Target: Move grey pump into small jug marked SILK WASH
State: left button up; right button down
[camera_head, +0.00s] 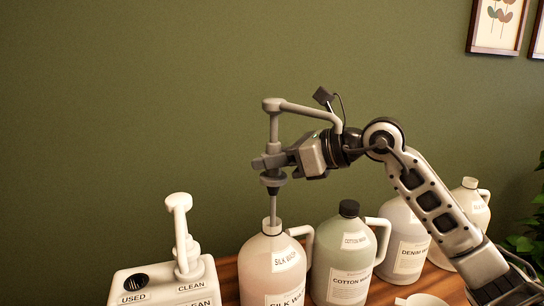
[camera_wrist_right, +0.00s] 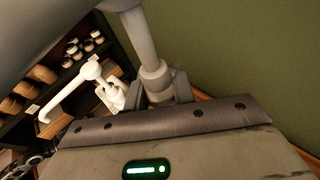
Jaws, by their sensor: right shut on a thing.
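The grey pump (camera_head: 273,122) is upright in my right gripper (camera_head: 268,161), which is shut on its body below the spout head. It also shows close up in the right wrist view (camera_wrist_right: 145,50). Its thin tube points straight down, and the lower end meets the neck of the pinkish jug marked SILK WASH (camera_head: 268,262). The tube end seems to be at or just inside the opening; how deep I cannot tell. The pump's collar is clearly above the jug's neck. My left gripper is not in view.
A white holder (camera_head: 150,287) marked USED and CLEAN stands left, with a white pump (camera_head: 181,235) on its CLEAN side; the USED hole looks empty. Right of the SILK WASH jug stand a black-capped COTTON jug (camera_head: 343,250), a DENIM jug (camera_head: 402,235) and another jug (camera_head: 470,208).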

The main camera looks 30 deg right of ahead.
aim_at(271, 119)
jog(key=shift+r+p, duration=0.9)
jog(key=shift+r, duration=0.4)
jog(key=shift+r+p, duration=0.4)
jog(key=shift+r, duration=1.85)
jog(key=shift+w+a+r, duration=0.1)
jog(key=shift+r, duration=3.4)
